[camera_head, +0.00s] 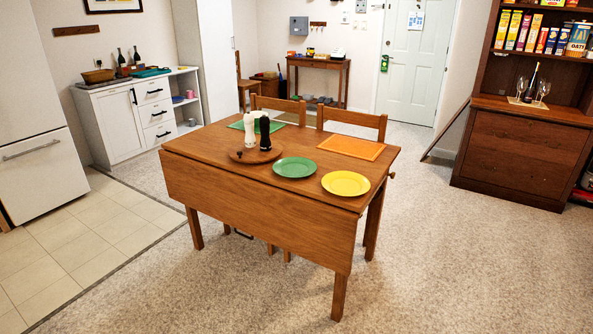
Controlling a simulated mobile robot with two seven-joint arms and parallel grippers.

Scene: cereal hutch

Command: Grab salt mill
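Two mills stand upright side by side on a round wooden board (238,156) on the wooden table (220,182). The white mill (249,134) is on the left, and it looks like the salt mill. The black mill (265,134) is close on its right. I cannot tell whether they touch. Neither of my grippers shows in the head view.
A green plate (294,168) and a yellow plate (346,184) lie right of the board. An orange placemat (351,147) and a green placemat (237,125) lie behind. Chairs (352,122) stand at the table's far side. The carpet (460,265) in front and right is clear.

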